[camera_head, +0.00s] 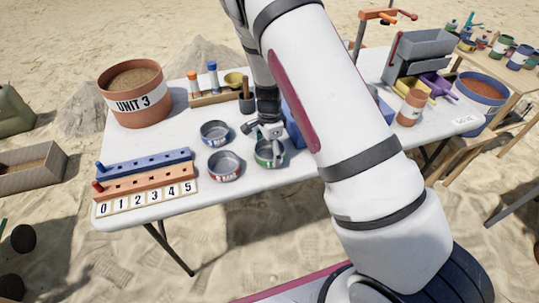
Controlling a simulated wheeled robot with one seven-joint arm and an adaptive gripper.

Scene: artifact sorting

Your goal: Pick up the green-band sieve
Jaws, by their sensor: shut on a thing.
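The green-band sieve (268,159) is a small round metal sieve with a green band, near the front middle of the white table. My gripper (269,136) is directly above it, pointing down, and is shut on its rim. The fingertips are small and partly dark in this view. I cannot tell whether the sieve is touching the table or slightly raised. A red-band sieve (224,172) stands just left of it, and a blue-band sieve (215,138) stands behind and to the left.
A numbered board with blue and orange peg rails (147,202) lies at the table's left front. A tray with bottles (203,101) is behind. My arm hides the table's middle right.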

